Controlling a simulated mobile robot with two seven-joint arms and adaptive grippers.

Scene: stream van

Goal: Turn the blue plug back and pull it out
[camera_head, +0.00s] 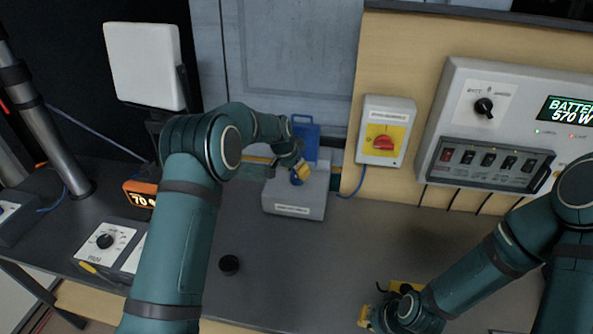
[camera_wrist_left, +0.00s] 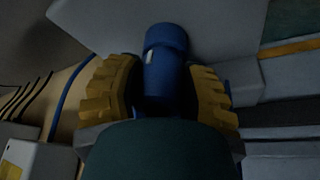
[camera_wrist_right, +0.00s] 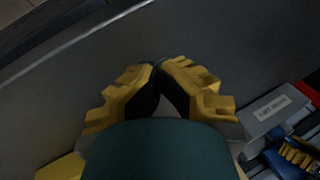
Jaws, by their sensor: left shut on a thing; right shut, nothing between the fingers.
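The blue plug (camera_head: 297,178) is at the front of a grey box (camera_head: 294,204) with a blue flap lid (camera_head: 306,136) standing up behind it. In the left wrist view the plug (camera_wrist_left: 166,70) is a blue cylinder between the yellow fingers, its far end against the grey box face. My left gripper (camera_head: 302,172) is shut on the plug; it also shows in the left wrist view (camera_wrist_left: 162,95). I cannot tell how far the plug is turned. My right gripper (camera_head: 372,318) is shut and empty, low over the bench at the front right; its fingertips meet in the right wrist view (camera_wrist_right: 158,72).
A grey switch box with a red knob (camera_head: 383,142) is on the wall right of the grey box. A control panel (camera_head: 490,160) is further right. A black knob (camera_head: 229,264) is on the bench (camera_head: 290,270). An orange display (camera_head: 141,194) stands at left.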

